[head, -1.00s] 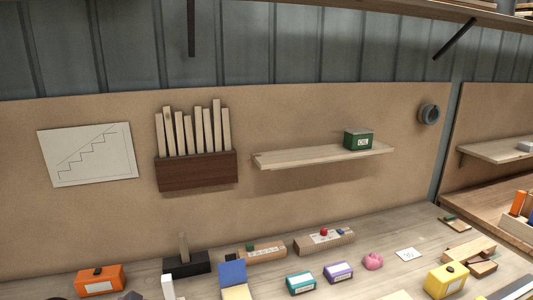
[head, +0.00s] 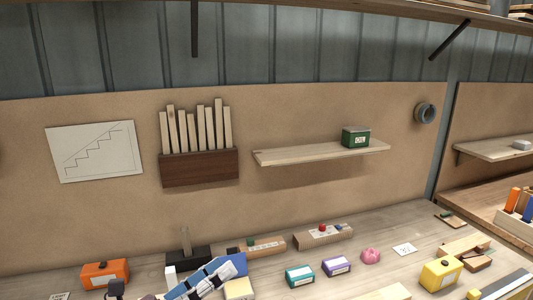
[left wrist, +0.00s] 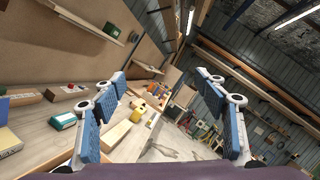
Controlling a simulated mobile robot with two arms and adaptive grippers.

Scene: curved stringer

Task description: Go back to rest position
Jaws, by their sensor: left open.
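My left gripper (head: 205,279) is in the lower left-centre of the head view, over the front part of the workbench. Its blue-padded fingers point up and to the right, in front of a blue object (head: 240,261) that they partly hide. In the left wrist view the two fingers of my left gripper (left wrist: 160,78) stand wide apart with nothing between them. My right gripper is in neither view.
The workbench (head: 395,228) holds an orange box (head: 117,272), a teal box (head: 300,281), a purple box (head: 337,269), a pink object (head: 371,255) and a yellow box (head: 435,278). A wall shelf (head: 290,155) bears a green box (head: 356,140).

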